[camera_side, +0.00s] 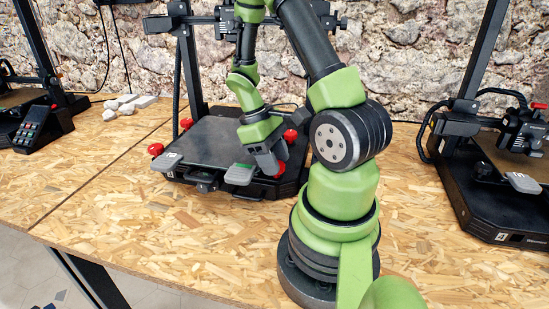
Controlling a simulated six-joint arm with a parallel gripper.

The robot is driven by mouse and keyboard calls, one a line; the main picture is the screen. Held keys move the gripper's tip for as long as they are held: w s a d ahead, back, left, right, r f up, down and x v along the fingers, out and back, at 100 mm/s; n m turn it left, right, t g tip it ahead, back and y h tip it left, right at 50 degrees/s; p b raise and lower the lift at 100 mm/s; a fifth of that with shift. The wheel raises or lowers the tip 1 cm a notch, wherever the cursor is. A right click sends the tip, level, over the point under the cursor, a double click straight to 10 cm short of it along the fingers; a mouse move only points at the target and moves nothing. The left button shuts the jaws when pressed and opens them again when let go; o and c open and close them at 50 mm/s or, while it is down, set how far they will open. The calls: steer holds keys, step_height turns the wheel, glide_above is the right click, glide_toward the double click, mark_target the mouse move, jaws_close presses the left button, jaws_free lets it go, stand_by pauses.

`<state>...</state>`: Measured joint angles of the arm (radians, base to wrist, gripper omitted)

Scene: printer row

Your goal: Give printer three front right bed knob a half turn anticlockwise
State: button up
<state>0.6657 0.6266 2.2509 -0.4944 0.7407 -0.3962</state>
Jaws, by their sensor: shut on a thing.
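The middle printer (213,142) has a dark flat bed with a red knob at each corner. My gripper (272,166) points down at the bed's front right corner and is shut on the front right red knob (280,169). The jaws and wrist hide part of this knob. The front left knob (155,149), back left knob (187,123) and back right knob (290,136) show clear of the jaws. I cannot read a number on this printer.
Another printer (499,190) stands at right, and part of one with a keypad box (37,128) at left. Pale lumps (125,103) lie behind. The chipboard table (150,225) is clear in front.

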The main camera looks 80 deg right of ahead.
steer(key=n+h, duration=0.1)
steer(key=n, duration=0.2)
steer(key=n+h, duration=0.1)
steer(key=n, duration=0.2)
steer(key=shift+a+n+t, duration=0.15)
steer(key=shift+n+t, duration=0.15)
steer(key=shift+h, duration=0.3)
steer(key=o, duration=0.6)
steer(key=shift+o, duration=0.2)
steer(key=v, duration=1)
